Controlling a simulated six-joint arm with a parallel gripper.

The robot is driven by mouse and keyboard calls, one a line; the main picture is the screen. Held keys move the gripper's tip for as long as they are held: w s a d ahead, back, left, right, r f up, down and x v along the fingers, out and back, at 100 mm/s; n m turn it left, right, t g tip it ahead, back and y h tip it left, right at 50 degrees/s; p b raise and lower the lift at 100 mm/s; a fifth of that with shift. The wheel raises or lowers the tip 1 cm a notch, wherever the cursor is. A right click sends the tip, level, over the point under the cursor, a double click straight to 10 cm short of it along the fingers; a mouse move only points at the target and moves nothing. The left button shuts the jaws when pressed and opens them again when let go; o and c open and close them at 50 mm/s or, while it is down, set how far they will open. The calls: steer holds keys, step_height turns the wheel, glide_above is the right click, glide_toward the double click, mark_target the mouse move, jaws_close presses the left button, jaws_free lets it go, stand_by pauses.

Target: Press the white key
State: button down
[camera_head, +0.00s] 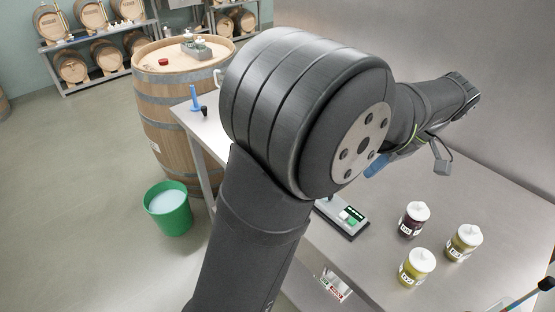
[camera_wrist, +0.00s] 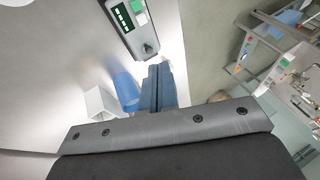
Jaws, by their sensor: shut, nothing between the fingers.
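The white key (camera_wrist: 141,18) is a small square key on a grey instrument (camera_wrist: 148,48), beside a green key (camera_wrist: 136,5) and a dark display with green marks (camera_wrist: 122,17). In the head view the white key (camera_head: 344,215) shows on the instrument, which stands on the steel table and is partly hidden by my arm. My gripper (camera_wrist: 158,70) has its blue-grey fingers shut together with nothing between them. In the wrist view the fingertips are below the instrument's knob end, apart from the white key. How high they are above it I cannot tell.
Three lidded jars (camera_head: 413,220) stand on the steel table right of the instrument. A blue cup (camera_wrist: 126,90) and a white box (camera_wrist: 100,105) show left of my fingers. A barrel (camera_head: 160,100) and a green bucket (camera_head: 168,210) stand on the floor at left.

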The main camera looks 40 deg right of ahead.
mark_target(347, 215)
steer(key=a+f, duration=0.1)
steer(key=w+a+t, duration=0.1)
steer(key=a+f+m+t, duration=0.1)
steer(key=shift+w+a+f, duration=0.3)
steer(key=shift+w, duration=0.1)
steer(key=shift+f, duration=4.4)
steer(key=shift+f, duration=0.1)
steer(key=shift+f, duration=0.35)
steer(key=shift+f, duration=0.45)
steer(key=shift+r, duration=0.9)
